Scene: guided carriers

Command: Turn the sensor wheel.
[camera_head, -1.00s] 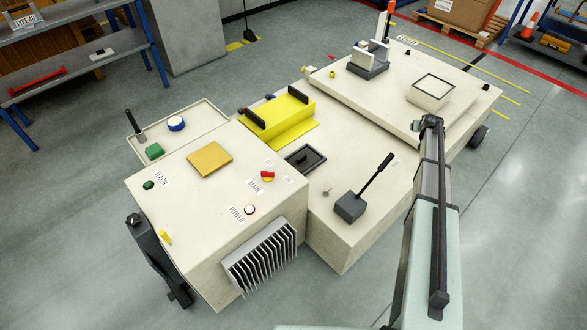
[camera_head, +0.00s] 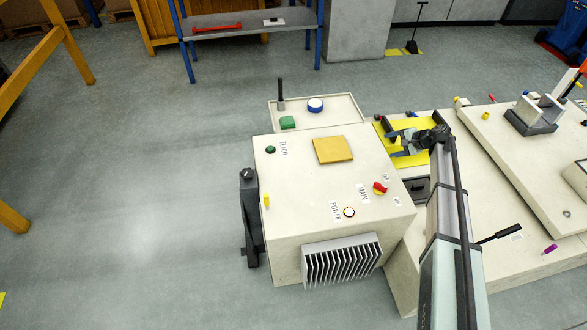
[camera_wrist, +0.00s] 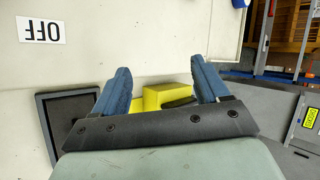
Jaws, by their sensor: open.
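No part is clearly marked as the sensor wheel, so I cannot tell which one it is. A black upright unit (camera_head: 249,215) with a small knob (camera_head: 246,173) on top is at the left side of the cream carrier (camera_head: 290,215). A blue round part with a pale top (camera_head: 315,105) is on the rear tray. My gripper (camera_head: 389,146) is open and empty above the yellow bracket (camera_head: 410,162), right of the carrier's raised box. In the wrist view my gripper (camera_wrist: 160,70) has its two blue fingers spread, with the yellow bracket (camera_wrist: 160,95) beyond them.
The raised box carries an ochre plate (camera_head: 333,149), a red-yellow MAIN switch (camera_head: 380,188) and a POWER button (camera_head: 349,212). A finned heatsink (camera_head: 342,262) is on its front. The floor at left is clear.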

